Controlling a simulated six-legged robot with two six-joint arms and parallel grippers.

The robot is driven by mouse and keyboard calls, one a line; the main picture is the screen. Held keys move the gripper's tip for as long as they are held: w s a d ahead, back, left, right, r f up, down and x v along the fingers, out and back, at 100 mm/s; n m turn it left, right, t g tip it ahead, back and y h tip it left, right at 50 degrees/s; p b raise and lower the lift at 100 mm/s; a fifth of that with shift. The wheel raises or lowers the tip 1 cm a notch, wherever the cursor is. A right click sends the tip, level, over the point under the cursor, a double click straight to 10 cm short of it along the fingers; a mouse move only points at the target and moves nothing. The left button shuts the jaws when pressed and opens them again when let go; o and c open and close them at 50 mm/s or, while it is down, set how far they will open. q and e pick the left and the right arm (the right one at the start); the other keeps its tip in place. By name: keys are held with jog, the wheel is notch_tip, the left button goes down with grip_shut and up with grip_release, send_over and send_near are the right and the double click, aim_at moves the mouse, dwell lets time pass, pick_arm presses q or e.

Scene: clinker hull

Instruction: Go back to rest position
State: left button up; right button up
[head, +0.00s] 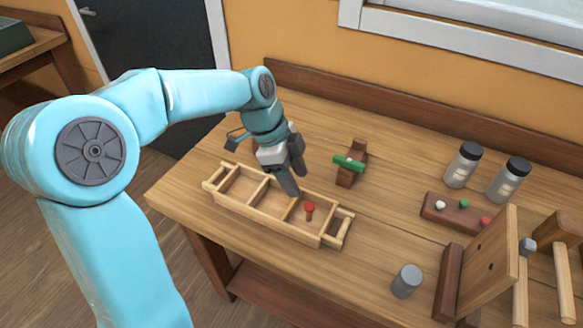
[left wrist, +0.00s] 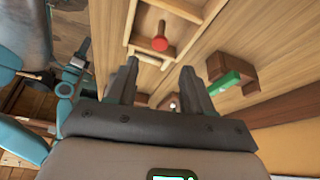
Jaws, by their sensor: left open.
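My left gripper (head: 293,178) is open and hangs over the wooden compartment tray on the bench, with nothing visible between its fingers. It also shows in the left wrist view (left wrist: 158,85), with its two fingers apart. The tray (head: 272,236) has several compartments and a handle at each end. A red-topped peg (head: 309,208) stands in the compartment towards its right end; its red top also shows in the left wrist view (left wrist: 160,44). My right gripper is in neither view.
A wooden stand with a green piece (head: 349,163) is behind the tray. Two dark-lidded jars (head: 462,168) (head: 507,182), a block with coloured pegs (head: 455,213), a grey cylinder (head: 407,281) and an upright wooden board (head: 490,262) stand to the right. Bench surface (head: 375,215) between is clear.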

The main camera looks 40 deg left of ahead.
pick_arm(q)
jog(key=shift+v, duration=1.1)
jog(key=shift+s, duration=0.1)
